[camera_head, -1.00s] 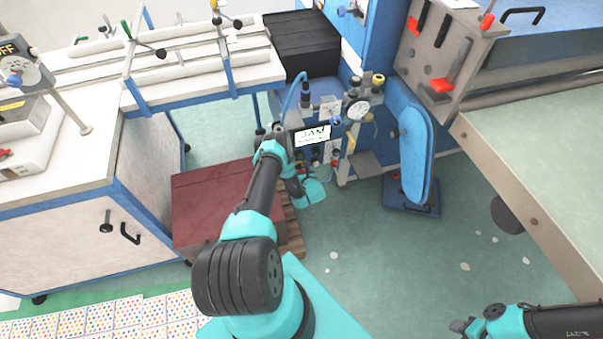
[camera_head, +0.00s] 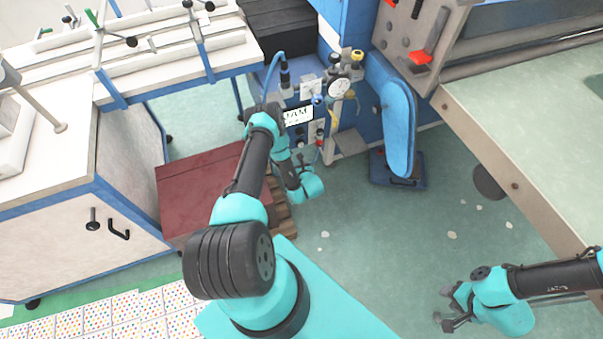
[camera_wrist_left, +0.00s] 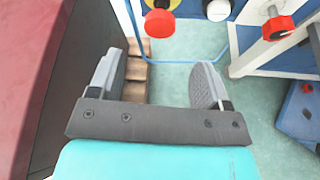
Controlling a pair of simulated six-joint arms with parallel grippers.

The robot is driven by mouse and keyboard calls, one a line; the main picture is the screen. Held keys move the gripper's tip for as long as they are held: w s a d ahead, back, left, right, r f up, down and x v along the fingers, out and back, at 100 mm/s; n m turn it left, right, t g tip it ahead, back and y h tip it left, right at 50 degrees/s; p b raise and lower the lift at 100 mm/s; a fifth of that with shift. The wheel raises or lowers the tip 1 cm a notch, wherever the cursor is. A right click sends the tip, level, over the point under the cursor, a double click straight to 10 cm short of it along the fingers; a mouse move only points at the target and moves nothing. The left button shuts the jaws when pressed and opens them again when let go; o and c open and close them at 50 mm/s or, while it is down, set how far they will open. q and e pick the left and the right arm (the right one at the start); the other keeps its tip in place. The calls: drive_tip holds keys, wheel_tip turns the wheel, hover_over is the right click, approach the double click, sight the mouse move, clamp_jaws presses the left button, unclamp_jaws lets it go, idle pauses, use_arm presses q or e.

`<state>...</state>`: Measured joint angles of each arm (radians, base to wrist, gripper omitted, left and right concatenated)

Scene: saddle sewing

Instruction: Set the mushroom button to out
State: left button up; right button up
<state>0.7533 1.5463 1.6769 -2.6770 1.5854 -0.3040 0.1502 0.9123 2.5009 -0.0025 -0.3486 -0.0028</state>
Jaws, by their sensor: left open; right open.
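A round red button head (camera_wrist_left: 160,23), mushroom-shaped, is at the top of the left wrist view, beyond my left gripper (camera_wrist_left: 156,82). The gripper's two grey fingers are spread with nothing between them. They are apart from the button. In the head view, my left gripper (camera_head: 302,163) is small and partly hidden by its own arm, in front of the blue machine's control panel (camera_head: 298,116) with a JAM sign. I cannot tell the button's in or out position. My right gripper (camera_head: 443,311) is open and empty at lower right, over the floor.
A white knob (camera_wrist_left: 218,9) and a red knob on a white post (camera_wrist_left: 278,27) are right of the button. A dark red box (camera_head: 200,190) stands left of my left arm. A blue pedal (camera_head: 398,170) is on the floor.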

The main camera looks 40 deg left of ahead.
use_arm(q)
drive_tip(key=v, duration=0.6)
drive_tip(key=shift+d, duration=0.25)
drive_tip(key=shift+s+r, duration=0.1)
drive_tip(key=shift+s, duration=0.15)
drive_tip(key=s+d+r+n+g+h, duration=0.3)
drive_tip(key=s+d+n+g+h, duration=0.3)
drive_tip(key=s, duration=0.1)
drive_tip(key=s+d+r+n+g+h, duration=0.4)
drive_tip(key=s+d+n+g+h, duration=0.1)
drive_tip(key=s+d+g, duration=0.1)
drive_tip(key=w+d+r+n+t+h, duration=0.1)
drive_tip(key=d+r+n+t+h, duration=0.4)
drive_tip(key=d+r+n, duration=0.5)
wheel_tip(320, 180, up, 4)
drive_tip(key=n+t, duration=0.2)
drive_tip(key=n, duration=0.3)
drive_tip(key=shift+d+n+t, duration=0.3)
drive_tip(key=shift+d+t, duration=0.05)
drive_tip(key=shift+t, duration=0.05)
